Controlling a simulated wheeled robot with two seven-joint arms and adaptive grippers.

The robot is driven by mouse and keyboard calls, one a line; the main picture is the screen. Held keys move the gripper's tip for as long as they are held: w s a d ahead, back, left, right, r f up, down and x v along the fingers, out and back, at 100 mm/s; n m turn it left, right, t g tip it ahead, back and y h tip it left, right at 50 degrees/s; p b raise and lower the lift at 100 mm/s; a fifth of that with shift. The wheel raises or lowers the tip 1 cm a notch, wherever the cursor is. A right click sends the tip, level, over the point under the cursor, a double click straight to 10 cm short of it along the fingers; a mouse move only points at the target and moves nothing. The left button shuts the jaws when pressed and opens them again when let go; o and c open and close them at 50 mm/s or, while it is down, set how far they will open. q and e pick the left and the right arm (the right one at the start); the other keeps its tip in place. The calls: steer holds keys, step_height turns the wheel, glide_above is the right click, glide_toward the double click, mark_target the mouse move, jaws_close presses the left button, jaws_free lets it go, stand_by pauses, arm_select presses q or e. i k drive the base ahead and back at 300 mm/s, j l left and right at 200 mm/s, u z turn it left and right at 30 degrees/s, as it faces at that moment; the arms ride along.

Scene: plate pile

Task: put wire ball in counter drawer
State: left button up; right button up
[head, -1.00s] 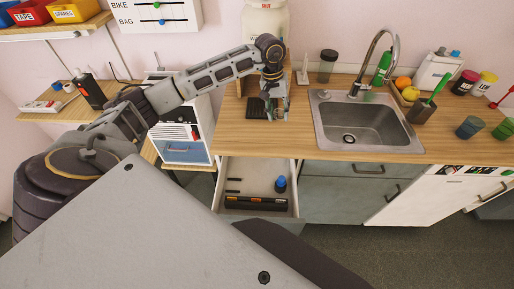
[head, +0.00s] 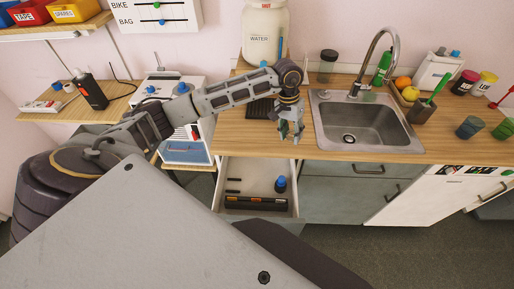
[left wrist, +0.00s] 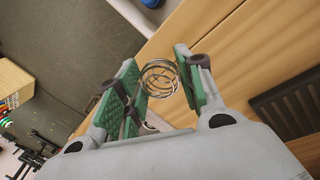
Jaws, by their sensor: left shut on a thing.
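The wire ball (left wrist: 160,78) is a small round cage of metal wire, seen in the left wrist view between the green finger pads. My left gripper (head: 290,136) is shut on it, above the counter's front part and left of the sink. It also shows in the left wrist view (left wrist: 158,85). In the head view the ball is too small to make out. The counter drawer (head: 254,214) is pulled open below the counter edge, lower than the gripper and slightly left of it. My right gripper is not in view.
The drawer holds a blue-topped bottle (head: 280,184), a dark tray (head: 256,204) and small dark pieces. The sink (head: 366,120) with its faucet is right of the gripper. A dark slatted mat (head: 260,109) and a white water jar (head: 265,35) stand behind it.

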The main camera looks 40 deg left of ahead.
mark_target(233, 185)
steer(key=k+j, duration=0.1)
steer(key=k, duration=1)
